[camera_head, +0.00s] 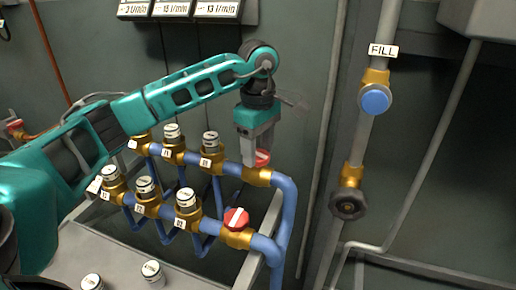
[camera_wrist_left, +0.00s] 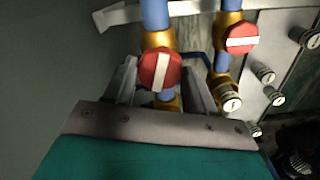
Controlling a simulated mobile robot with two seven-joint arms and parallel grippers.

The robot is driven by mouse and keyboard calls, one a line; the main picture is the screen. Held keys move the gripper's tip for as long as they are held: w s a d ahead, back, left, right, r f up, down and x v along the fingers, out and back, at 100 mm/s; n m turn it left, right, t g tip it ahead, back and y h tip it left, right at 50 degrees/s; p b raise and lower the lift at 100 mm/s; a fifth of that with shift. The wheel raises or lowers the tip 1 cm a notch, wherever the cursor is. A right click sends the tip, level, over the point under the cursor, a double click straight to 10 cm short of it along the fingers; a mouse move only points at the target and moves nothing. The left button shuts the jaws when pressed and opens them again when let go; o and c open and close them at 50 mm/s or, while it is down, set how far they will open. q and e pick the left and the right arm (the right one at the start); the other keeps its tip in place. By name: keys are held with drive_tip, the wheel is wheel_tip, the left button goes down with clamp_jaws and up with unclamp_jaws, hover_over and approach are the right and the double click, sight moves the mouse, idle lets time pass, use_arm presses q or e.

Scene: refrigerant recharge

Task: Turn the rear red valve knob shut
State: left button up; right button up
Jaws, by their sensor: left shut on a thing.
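The rear red valve knob (camera_head: 263,157) sits on a brass valve at the right end of the rear blue pipe, partly hidden by my left gripper (camera_head: 259,152). In the left wrist view the rear knob (camera_wrist_left: 160,70) shows between the two fingers of my left gripper (camera_wrist_left: 160,82), which is shut on it. Its white stripe runs nearly along the pipe, slightly tilted. The front red knob (camera_head: 236,217) is on the front pipe, apart from the gripper. In the wrist view the front knob (camera_wrist_left: 242,38) has its stripe across its pipe. My right gripper is not in view.
Several white-capped brass valves (camera_head: 185,199) stand in two rows left of the red knobs. A blue FILL knob (camera_head: 375,99) and a black handwheel (camera_head: 348,204) are on a grey pipe to the right. Flow displays (camera_head: 172,9) hang above. A blue pipe (camera_head: 285,215) bends downward at right.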

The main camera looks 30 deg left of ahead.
use_arm(q)
drive_tip(key=shift+m, duration=0.5)
drive_tip(key=m, duration=0.4)
drive_tip(key=shift+m, duration=0.3)
drive_tip(key=shift+m, duration=0.4)
drive_tip(key=m, duration=0.3)
drive_tip(key=shift+m, duration=0.3)
